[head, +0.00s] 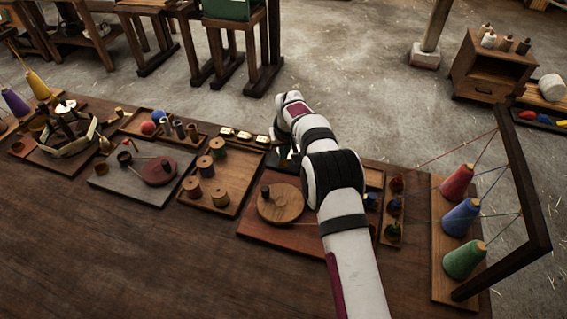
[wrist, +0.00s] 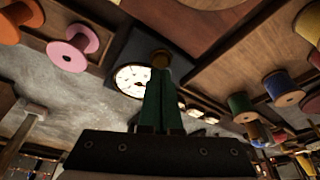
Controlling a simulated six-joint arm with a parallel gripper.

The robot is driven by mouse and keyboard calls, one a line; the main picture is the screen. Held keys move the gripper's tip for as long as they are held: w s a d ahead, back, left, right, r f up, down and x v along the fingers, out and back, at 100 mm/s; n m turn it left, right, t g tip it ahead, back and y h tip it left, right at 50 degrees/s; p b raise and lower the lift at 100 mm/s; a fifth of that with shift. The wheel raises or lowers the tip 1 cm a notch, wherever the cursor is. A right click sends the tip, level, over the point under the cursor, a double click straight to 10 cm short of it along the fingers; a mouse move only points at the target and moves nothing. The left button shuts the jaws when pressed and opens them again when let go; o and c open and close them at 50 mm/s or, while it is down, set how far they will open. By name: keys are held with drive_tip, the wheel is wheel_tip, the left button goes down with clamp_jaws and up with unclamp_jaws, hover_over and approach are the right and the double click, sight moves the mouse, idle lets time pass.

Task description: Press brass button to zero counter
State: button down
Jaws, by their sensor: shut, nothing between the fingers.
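The counter is a dark box with a round white dial (wrist: 131,79), seen in the wrist view. The brass button (wrist: 160,57) is a small round knob beside the dial, right at the tips of my gripper (wrist: 161,74). The green fingers are shut together with nothing between them and point at the button. They partly cover the dial's right edge. I cannot tell whether the tips touch the button. In the head view the dark counter (head: 281,160) sits at the table's far edge, and my arm hides most of it and the fingertips.
A round wooden disc (head: 280,203) on a reddish board lies in front of the counter. A tray of spools (head: 219,184) is at its left. Colored thread cones (head: 464,220) and a dark frame stand at the right. The table's near left is clear.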

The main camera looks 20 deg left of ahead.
drive_tip(key=shift+f, duration=0.85)
drive_tip(key=shift+r, duration=3.55)
